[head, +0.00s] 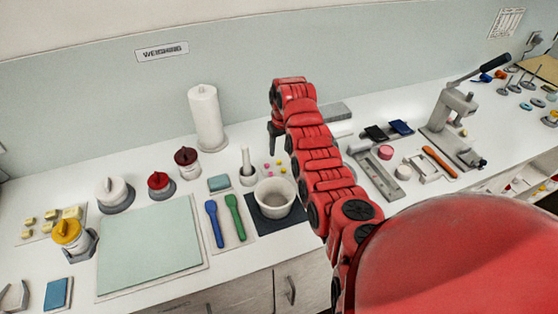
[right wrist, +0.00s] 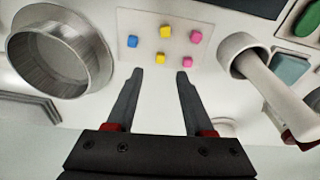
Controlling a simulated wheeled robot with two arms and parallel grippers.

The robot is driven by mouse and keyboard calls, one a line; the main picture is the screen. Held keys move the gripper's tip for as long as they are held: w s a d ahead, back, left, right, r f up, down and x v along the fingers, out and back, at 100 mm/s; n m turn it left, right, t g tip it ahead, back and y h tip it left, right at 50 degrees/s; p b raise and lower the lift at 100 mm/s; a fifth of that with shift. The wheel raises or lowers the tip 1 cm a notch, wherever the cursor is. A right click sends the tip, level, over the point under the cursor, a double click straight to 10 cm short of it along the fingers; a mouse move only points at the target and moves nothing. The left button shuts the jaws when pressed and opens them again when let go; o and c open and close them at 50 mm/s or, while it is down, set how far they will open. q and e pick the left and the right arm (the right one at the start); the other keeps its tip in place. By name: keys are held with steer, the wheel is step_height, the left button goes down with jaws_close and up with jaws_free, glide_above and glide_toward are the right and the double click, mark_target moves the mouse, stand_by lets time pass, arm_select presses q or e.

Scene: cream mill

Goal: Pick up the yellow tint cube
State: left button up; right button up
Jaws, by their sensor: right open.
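Two yellow tint cubes lie on a pale square sheet in the right wrist view. The nearer yellow cube (right wrist: 160,58) is just beyond my fingertips, between their lines. The farther yellow cube (right wrist: 166,31) is behind it. A blue cube (right wrist: 132,41) and two pink cubes (right wrist: 187,62) lie around them. My right gripper (right wrist: 160,74) is open and empty, its fingers pointing toward the cubes without holding any. In the head view the cubes are tiny dots beside my right gripper (head: 274,131). My left gripper is out of view.
A white mortar with a pestle (head: 247,170) stands left of the cubes, and a bowl (head: 275,198) sits on a dark mat in front. A round metal vessel (right wrist: 60,50) stands close by in the wrist view. Blue and green spatulas (head: 235,215) lie farther left.

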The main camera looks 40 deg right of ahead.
mark_target(279, 163)
step_height(279, 163, down, 4)
steer(key=shift+r+p, duration=0.25)
steer(key=shift+p, duration=0.75)
steer(key=shift+f, duration=0.45)
steer(key=shift+w+f, duration=0.15)
steer(key=shift+f, duration=0.15)
jaws_close()
